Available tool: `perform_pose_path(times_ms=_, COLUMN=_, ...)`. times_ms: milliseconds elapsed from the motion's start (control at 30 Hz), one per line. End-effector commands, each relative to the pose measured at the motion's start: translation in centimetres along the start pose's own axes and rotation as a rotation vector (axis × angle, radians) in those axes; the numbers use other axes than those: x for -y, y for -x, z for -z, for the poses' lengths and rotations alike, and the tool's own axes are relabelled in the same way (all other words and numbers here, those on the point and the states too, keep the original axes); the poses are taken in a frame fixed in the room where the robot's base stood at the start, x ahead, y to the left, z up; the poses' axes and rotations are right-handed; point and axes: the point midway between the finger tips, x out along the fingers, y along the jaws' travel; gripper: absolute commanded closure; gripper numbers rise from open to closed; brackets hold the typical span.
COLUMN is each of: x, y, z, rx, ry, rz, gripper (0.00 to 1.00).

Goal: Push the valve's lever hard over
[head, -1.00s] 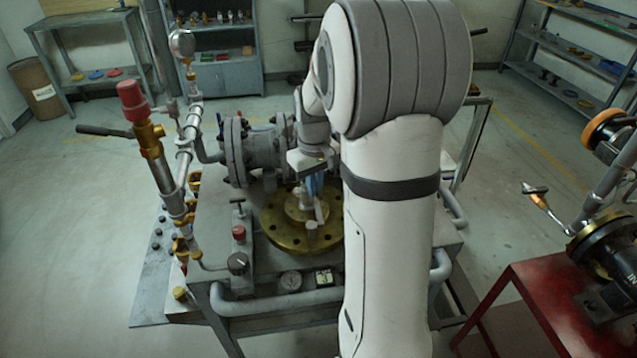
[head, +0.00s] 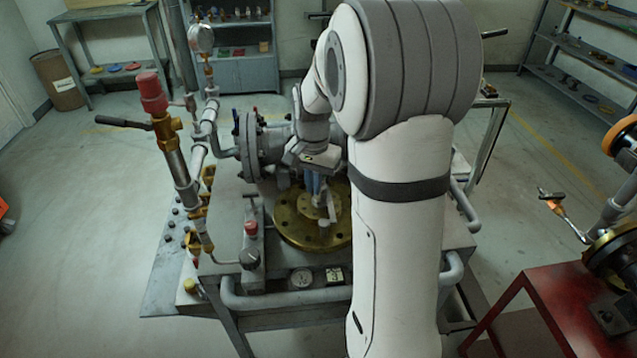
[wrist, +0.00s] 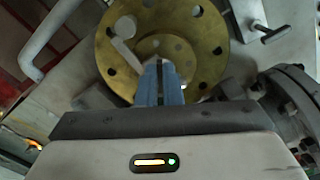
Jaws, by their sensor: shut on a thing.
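The valve's lever (wrist: 122,52) is a pale grey bar above a round brass flange (wrist: 205,30). In the wrist view it slants from the fingertips toward the upper left. In the head view the lever (head: 331,208) shows beside the fingers, above the flange (head: 287,229), with a small grey round end nearer the camera. My gripper (wrist: 160,66) has blue fingers that point at the flange and are close together, shut on the lever. In the head view my gripper (head: 315,192) hangs over the flange's middle. The exact contact is hidden by the fingers, and my arm covers the flange's right side.
A red-capped pipe (head: 151,92) with a dark handle stands at left. A grey flanged pipe body (head: 250,140) lies behind the flange. A red stand (head: 540,300) is at right.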

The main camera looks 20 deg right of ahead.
Motion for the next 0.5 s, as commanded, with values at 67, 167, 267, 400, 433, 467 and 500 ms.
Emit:
perform_pose_path(times_ms=67, x=0.27, y=0.04, z=0.02, rx=-0.001, ry=-0.054, rz=0.001, gripper=1.00)
perform_pose_path(times_ms=167, x=0.50, y=0.04, z=0.03, rx=-0.001, ry=-0.118, rz=0.000, gripper=1.00)
perform_pose_path(times_ms=267, x=0.68, y=0.03, z=0.06, rx=-0.001, ry=-0.170, rz=0.000, gripper=1.00)
perform_pose_path(times_ms=400, x=0.86, y=0.02, z=0.11, rx=-0.001, ry=-0.222, rz=0.000, gripper=1.00)
perform_pose_path(times_ms=433, x=0.89, y=0.02, z=0.12, rx=-0.001, ry=-0.230, rz=0.000, gripper=1.00)
perform_pose_path(times_ms=467, x=0.91, y=0.02, z=0.13, rx=-0.001, ry=-0.235, rz=0.000, gripper=1.00)
perform_pose_path(times_ms=500, x=0.93, y=0.02, z=0.13, rx=-0.001, ry=-0.242, rz=0.000, gripper=1.00)
